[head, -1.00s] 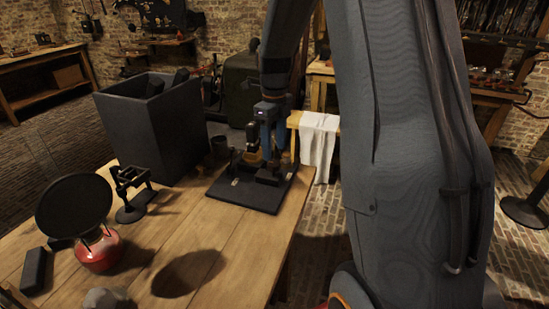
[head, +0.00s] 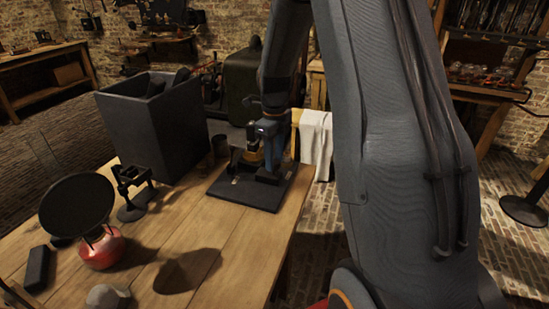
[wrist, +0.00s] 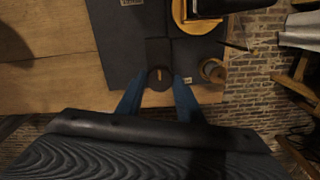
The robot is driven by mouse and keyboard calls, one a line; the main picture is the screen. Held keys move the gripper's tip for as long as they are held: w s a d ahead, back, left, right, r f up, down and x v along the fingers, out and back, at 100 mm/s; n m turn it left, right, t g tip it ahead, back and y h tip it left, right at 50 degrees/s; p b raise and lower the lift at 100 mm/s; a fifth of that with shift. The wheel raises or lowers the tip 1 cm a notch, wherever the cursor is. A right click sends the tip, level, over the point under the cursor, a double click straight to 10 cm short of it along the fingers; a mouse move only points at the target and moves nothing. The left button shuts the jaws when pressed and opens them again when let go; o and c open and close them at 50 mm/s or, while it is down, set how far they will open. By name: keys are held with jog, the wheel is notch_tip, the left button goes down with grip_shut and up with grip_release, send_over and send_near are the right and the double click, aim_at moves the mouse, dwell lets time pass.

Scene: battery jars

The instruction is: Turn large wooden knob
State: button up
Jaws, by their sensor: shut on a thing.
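A dark round knob (wrist: 160,78) with a tan bar across its top shows in the wrist view, on a dark block of the apparatus. My gripper (wrist: 158,84) is shut on this knob, with one blue finger on each side. In the head view my gripper (head: 268,160) points down at the right part of the black baseboard (head: 236,191), and its fingers hide the knob. A round wooden piece (wrist: 183,20) stands beyond the knob in the wrist view, partly under a black part. A smaller tan ring (wrist: 213,70) is right of the knob.
The baseboard lies on a wooden table (head: 215,235) near its right edge. A tall dark bin (head: 150,130), a black stand (head: 133,190) and a red vessel with a black disc (head: 100,250) stand to the left. A white cloth (head: 316,140) hangs behind.

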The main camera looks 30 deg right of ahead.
jog(key=shift+n, duration=0.4)
